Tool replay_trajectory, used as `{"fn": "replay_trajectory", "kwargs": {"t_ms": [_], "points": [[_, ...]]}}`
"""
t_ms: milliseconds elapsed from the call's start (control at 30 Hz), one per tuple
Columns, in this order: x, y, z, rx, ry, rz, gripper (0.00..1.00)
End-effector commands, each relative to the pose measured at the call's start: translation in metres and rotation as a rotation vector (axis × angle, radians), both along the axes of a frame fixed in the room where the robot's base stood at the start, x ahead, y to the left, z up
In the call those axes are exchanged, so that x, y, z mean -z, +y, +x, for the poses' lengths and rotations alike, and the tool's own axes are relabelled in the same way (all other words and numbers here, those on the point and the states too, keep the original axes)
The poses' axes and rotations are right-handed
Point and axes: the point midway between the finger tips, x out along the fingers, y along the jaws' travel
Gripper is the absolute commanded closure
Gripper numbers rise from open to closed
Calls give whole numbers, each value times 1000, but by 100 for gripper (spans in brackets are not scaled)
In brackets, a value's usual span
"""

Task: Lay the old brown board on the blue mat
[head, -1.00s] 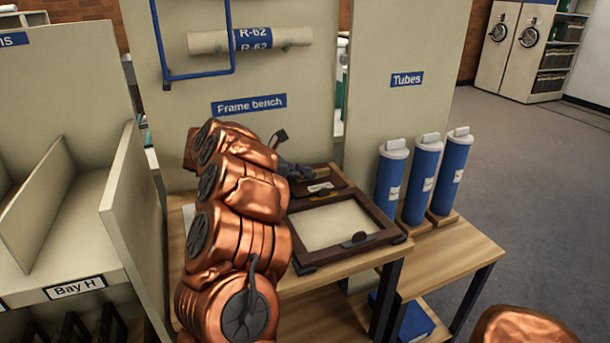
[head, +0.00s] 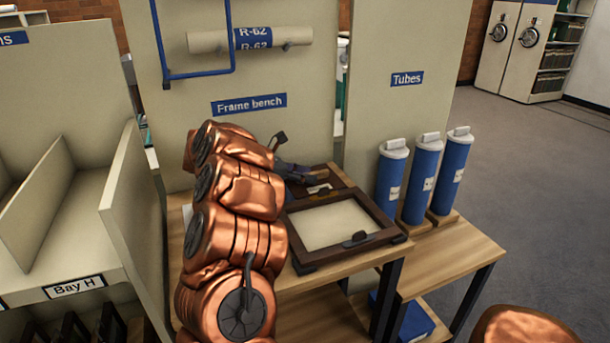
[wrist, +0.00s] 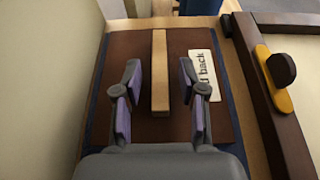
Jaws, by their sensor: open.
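The old brown board (wrist: 135,60) lies flat in the wrist view, with a pale wooden strip (wrist: 159,75) along its middle and a white label (wrist: 204,75) reading "back" at its right. The blue mat (wrist: 95,115) shows as a narrow border beneath and around the board. My gripper (wrist: 159,80) is open, one finger on each side of the strip, with visible gaps on both sides. In the head view my gripper (head: 300,174) is over the back of the bench, and my arm hides much of the board there.
A dark wooden frame (head: 382,236) with a pale panel lies right of the board on the bench; a knob (wrist: 281,69) sits on its rim. Several blue tubes (head: 422,180) stand further right. A pale upright panel (wrist: 40,80) is close on the left.

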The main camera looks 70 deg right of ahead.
Motion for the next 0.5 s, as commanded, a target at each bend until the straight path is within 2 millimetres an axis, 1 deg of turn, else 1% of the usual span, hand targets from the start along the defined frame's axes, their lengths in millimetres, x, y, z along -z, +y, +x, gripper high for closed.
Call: {"fn": "replay_trajectory", "kwargs": {"t_ms": [200, 267, 500], "points": [[-4, 0, 0, 0, 0, 0, 59], [-4, 4, 5, -2, -1, -2, 59], [-15, 23, 26, -2, -1, 0, 59]]}}
